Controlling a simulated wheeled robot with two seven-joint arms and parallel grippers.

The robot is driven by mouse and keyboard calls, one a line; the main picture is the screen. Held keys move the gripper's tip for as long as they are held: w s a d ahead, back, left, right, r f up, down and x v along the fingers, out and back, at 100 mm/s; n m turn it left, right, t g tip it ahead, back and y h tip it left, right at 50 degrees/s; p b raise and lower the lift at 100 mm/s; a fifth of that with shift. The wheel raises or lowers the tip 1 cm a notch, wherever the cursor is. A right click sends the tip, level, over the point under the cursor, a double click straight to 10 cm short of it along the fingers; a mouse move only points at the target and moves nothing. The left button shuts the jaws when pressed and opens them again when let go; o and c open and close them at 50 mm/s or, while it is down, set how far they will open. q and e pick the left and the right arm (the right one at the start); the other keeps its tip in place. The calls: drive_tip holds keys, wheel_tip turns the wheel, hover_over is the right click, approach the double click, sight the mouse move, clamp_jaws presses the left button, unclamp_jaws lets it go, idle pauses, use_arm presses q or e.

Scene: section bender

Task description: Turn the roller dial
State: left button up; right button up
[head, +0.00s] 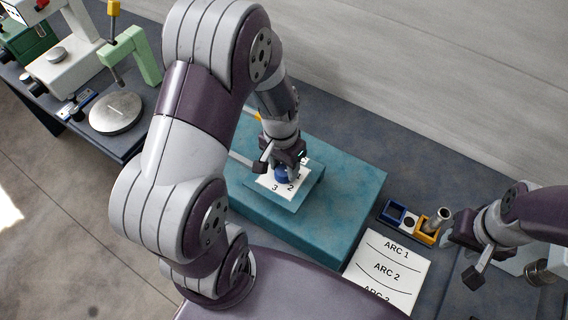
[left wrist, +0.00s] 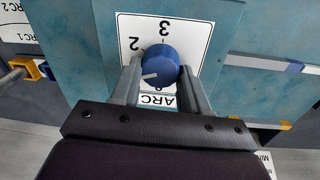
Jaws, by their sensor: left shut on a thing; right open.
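The roller dial is a blue round knob (left wrist: 160,66) with a pale pointer line, on a white plate (head: 265,184) marked ARC with numbers. It sits on the teal machine (head: 345,196). My left gripper (head: 281,168) reaches down over it. In the left wrist view its two fingers (left wrist: 160,80) stand on either side of the knob and are shut on it. In that view the pointer lies toward the lower left, between the 2 and the partly hidden lower numeral. My right gripper (head: 478,258) is open at the right, beside the coloured holders, away from the dial.
A green press (head: 142,50) stands at the back left.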

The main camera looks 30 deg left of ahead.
sight(283, 166)
use_arm(q)
drive_tip(key=m, duration=0.4)
drive_tip(key=shift+d+m, duration=0.1)
drive_tip(key=shift+m, duration=0.2)
drive_tip(key=shift+r+m, duration=0.1)
drive_tip(key=shift+m, duration=1.4)
drive_tip(key=o, duration=0.9)
drive_tip(key=shift+o, duration=0.8)
drive_tip(key=shift+s, duration=0.15)
wheel_tip(283, 166, up, 13)
drive_tip(key=b, duration=0.1)
drive_tip(key=shift+w+a, duration=0.3)
drive_tip(key=shift+a, duration=0.05)
